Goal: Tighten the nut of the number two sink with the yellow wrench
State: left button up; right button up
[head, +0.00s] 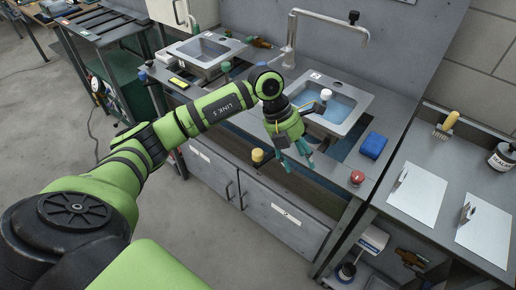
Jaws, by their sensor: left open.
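My left arm reaches in from the lower left. My left gripper (296,159) has teal fingers that stand apart, pointing down; it looks empty. It is over the front edge of the counter, in front of the right-hand sink (352,119), which has a tall faucet (291,45). The left-hand sink (207,62) is farther back. I cannot read the sink numbers. A yellow-and-black object (179,83) lies on the counter at left; I cannot tell whether it is the wrench. The nut cannot be made out. My right gripper is not in view.
A blue block (373,145) lies right of the sink. Open floor (215,242) lies in front of the cabinets.

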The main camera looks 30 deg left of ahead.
aim_at(258, 152)
pick_arm(q)
jog(key=a+y, duration=0.1)
jog(key=a, duration=0.2)
jog(key=a+r+y, duration=0.1)
jog(key=a+y, duration=0.1)
jog(key=a, duration=0.2)
jog(key=a+r+n+y, duration=0.1)
jog(key=a+y, duration=0.1)
jog(key=a, duration=0.2)
jog(key=shift+s+a+r+g, duration=0.15)
jog(key=shift+a+r+g, duration=0.1)
jog(key=shift+g, duration=0.15)
jog(key=shift+s+a+f, duration=0.1)
jog(key=shift+a, duration=0.2)
notch_tip(258, 152, down, 6)
jog(key=shift+r+p, duration=0.15)
jog(key=shift+p, duration=1)
jog(key=shift+d+f, duration=0.1)
jog(key=shift+f, duration=0.45)
jog(key=shift+c, duration=0.4)
grip_shut()
jog(key=shift+d, duration=0.1)
